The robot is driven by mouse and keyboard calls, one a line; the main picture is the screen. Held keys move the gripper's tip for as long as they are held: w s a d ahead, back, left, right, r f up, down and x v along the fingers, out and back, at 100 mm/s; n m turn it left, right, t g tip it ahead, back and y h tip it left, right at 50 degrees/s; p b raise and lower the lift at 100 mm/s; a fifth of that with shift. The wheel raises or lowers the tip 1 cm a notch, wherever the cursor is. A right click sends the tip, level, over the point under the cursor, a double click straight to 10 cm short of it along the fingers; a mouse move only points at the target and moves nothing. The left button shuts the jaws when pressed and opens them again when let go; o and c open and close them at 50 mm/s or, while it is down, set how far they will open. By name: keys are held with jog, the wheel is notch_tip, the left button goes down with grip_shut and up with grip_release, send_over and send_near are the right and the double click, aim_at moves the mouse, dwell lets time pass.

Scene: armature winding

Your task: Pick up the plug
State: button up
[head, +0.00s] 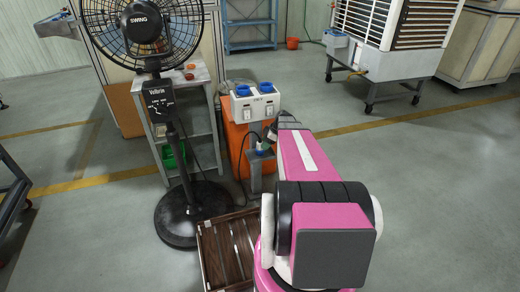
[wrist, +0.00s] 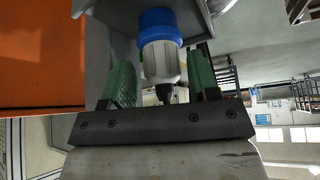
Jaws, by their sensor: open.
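The plug (wrist: 161,62) has a blue ring, a white ribbed body and a dark tapered cable end. In the wrist view it stands between the two green fingers of my gripper (wrist: 163,78), with a visible space on each side. My gripper is open and around the plug, not clamped on it. The plug's blue end is at a grey metal holder (wrist: 104,12). In the head view my gripper (head: 267,142) is small and partly hidden by my pink arm, just above a grey box-like holder (head: 262,174). The plug is hard to make out there.
An orange cabinet (head: 236,138) carries a white socket box (head: 243,112) with two blue sockets, directly behind my gripper. A black pedestal fan (head: 190,213) and a grey shelf stand left. A brown slatted crate (head: 228,254) lies in front. Floor to the right is clear.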

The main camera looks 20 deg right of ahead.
aim_at(259, 142)
jog(key=a, duration=0.1)
jog(key=w+a, duration=0.1)
jog(key=a, duration=0.1)
jog(key=shift+w+a+f, duration=0.2)
jog(key=shift+w+f, duration=0.05)
jog(key=shift+f, duration=0.05)
jog(key=shift+a+f, duration=0.1)
jog(key=shift+f, duration=0.15)
jog(key=c, duration=0.7)
jog(key=shift+c, duration=0.2)
